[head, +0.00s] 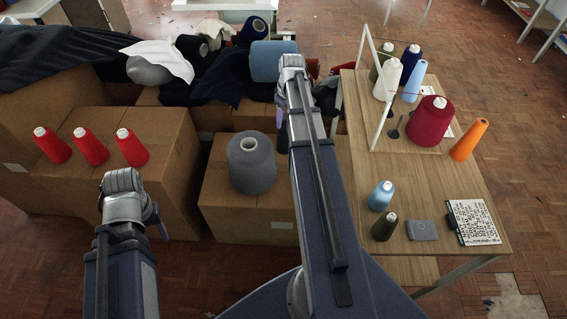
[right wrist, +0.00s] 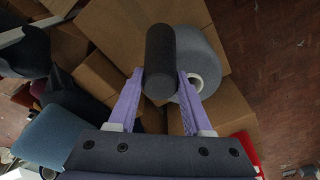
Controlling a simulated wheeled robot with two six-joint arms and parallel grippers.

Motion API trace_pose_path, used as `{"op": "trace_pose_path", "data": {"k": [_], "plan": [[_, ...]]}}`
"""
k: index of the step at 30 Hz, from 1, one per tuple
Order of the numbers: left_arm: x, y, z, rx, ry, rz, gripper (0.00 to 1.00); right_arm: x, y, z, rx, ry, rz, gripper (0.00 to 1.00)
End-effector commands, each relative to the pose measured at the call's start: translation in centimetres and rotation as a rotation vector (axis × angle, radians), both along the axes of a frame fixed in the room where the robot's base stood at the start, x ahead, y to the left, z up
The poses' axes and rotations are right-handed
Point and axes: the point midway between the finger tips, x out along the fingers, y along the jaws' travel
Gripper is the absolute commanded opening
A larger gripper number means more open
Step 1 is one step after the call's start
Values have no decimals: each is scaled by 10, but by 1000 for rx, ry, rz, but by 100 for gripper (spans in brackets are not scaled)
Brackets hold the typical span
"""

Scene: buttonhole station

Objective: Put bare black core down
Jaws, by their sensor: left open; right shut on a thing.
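The bare black core (right wrist: 160,52) is a dark, plain cylinder in the right wrist view. My right gripper (right wrist: 160,82) is shut on it, with one lavender finger on each side. The core is over the cardboard boxes, overlapping a grey yarn cone in that view; I cannot tell its height.
The grey cone (head: 251,165) stands on a low box (head: 225,212). Several red cones (head: 90,147) stand on the left box. A blue spool (head: 270,61) and dark cloth (head: 50,45) lie behind. The wooden table (head: 440,180) at right holds several cones and a printed card (head: 473,222).

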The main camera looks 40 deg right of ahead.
Motion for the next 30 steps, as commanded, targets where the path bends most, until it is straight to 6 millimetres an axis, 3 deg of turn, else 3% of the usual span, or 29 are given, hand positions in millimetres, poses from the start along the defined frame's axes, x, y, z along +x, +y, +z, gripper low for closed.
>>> {"op": "trace_pose_path", "data": {"k": [1, 24, 30], "plan": [[0, 0, -19, 0, 0, 0, 50, 0, 0, -19, 0, 0, 0, 0], [0, 0, -155, 0, 0, -1, 50, 0, 0, -155, 0, 0, 0, 0], [0, 0, -172, 0, 0, -1, 50, 0, 0, -172, 0, 0, 0, 0]]}}
